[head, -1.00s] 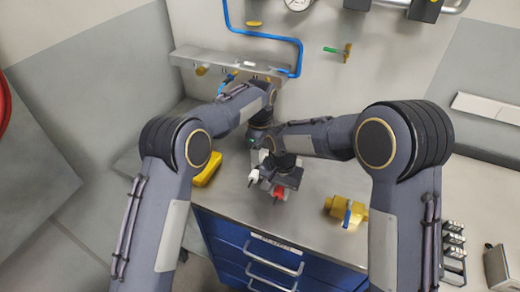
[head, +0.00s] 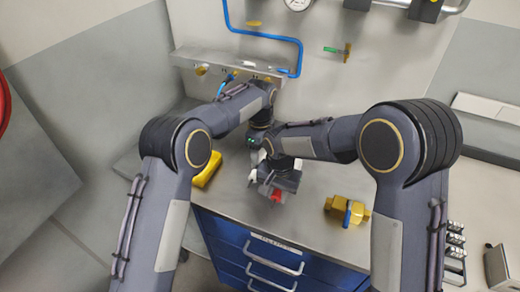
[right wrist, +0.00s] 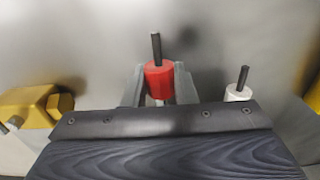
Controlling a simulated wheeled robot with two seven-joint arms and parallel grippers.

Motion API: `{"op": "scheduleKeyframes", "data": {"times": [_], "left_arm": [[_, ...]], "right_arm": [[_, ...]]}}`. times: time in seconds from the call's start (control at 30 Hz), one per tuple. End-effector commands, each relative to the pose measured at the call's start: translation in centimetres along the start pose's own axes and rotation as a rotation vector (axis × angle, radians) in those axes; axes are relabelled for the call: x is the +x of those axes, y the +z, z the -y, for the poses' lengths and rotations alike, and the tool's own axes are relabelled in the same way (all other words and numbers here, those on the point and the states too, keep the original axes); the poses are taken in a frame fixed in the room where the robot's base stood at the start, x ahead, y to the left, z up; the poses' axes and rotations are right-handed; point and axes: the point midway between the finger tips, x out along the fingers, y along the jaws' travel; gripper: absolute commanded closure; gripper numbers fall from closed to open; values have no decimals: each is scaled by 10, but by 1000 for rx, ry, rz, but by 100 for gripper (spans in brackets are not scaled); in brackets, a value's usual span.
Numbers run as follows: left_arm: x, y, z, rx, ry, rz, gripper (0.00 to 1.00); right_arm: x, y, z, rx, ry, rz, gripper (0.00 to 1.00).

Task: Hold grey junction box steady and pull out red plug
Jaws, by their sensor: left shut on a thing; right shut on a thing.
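The red plug (right wrist: 158,82) stands between the two fingers of my right gripper (right wrist: 159,88) in the right wrist view, with its dark cable stub pointing up. It also shows low at the gripper in the head view (head: 277,195). My right gripper (head: 279,189) is shut on it. A white plug (right wrist: 238,94) stands apart to the right; it also shows in the head view (head: 252,176). My left gripper (head: 259,153) is behind, shut, its fingertips mostly hidden by my right wrist. I cannot clearly make out the grey junction box; my grippers cover that spot.
A yellow valve-like part with a blue handle (head: 347,211) lies on the worktop to the right. A yellow case (head: 206,169) lies to the left. Blue drawers (head: 262,257) are below the front edge. A wall shelf and blue pipe (head: 265,35) stand behind.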

Motion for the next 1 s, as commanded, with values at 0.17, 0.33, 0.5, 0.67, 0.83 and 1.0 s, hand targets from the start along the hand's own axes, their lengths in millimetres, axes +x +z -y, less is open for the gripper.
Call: {"op": "scheduleKeyframes", "data": {"times": [0.17,0.33,0.5,0.67,0.83,1.0], "left_arm": [[-1,0,0,0,-2,0,69],[-1,0,0,0,-2,0,69],[-1,0,0,0,-2,0,69],[-1,0,0,0,-2,0,69],[-1,0,0,0,-2,0,69],[-1,0,0,0,-2,0,69]], "right_arm": [[-12,0,0,0,-2,-1,100],[-22,0,0,0,-1,-1,100],[-32,0,0,0,-1,-1,100],[-42,0,0,0,-2,-1,100],[-52,0,0,0,-1,0,100],[-62,0,1,0,-2,-1,100]]}}
